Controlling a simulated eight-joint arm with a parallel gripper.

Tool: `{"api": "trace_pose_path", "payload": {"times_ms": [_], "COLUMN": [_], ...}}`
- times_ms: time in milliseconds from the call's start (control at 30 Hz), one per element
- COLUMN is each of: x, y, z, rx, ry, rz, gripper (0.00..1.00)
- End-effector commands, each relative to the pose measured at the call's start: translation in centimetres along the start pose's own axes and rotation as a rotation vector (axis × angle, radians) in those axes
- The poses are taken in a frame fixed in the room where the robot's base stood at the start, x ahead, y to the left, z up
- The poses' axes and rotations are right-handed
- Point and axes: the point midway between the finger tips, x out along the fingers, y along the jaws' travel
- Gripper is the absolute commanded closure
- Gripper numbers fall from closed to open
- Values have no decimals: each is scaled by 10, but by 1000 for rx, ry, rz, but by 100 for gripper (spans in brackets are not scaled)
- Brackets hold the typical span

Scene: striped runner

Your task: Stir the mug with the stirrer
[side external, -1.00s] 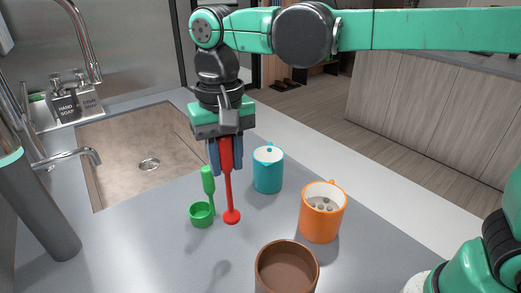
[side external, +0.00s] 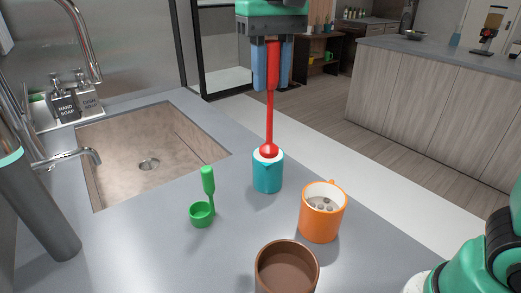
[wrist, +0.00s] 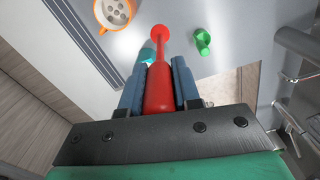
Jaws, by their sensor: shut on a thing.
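My gripper (side external: 272,84) is shut on the handle of a red stirrer (side external: 270,115), which hangs upright with its round head down. The head is at the rim of the teal mug (side external: 267,178); it covers much of the white opening, and I cannot tell whether it is inside or just above. In the wrist view the stirrer (wrist: 158,95) lies between the two blue fingers, and they hide most of the teal mug. An orange mug (side external: 320,222) with several round pale spots inside stands to the right. A brown mug (side external: 286,272) is in front, cut off by the frame.
A green scoop-like cup with an upright handle (side external: 201,216) stands left of the teal mug. The sink (side external: 150,140) and tap are at the left, with soap bottles (side external: 70,100) behind. The grey counter is clear between the green cup and brown mug.

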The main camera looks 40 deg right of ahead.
Motion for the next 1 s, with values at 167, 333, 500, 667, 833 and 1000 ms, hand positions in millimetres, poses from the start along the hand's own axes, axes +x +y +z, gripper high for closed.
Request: {"api": "trace_pose_path", "payload": {"times_ms": [167, 333, 500, 667, 833, 1000], "x": [22, 42, 51, 59, 74, 88], "y": [56, 87, 97, 97, 97, 97], "z": [14, 29, 35, 36, 36, 36], "rx": [8, 4, 0, -1, -1, -1], "ry": [0, 0, 0, 0, 0, 0], "rz": [0, 0, 0, 0, 0, 0], "gripper": [100, 100, 100, 100, 100, 100]}}
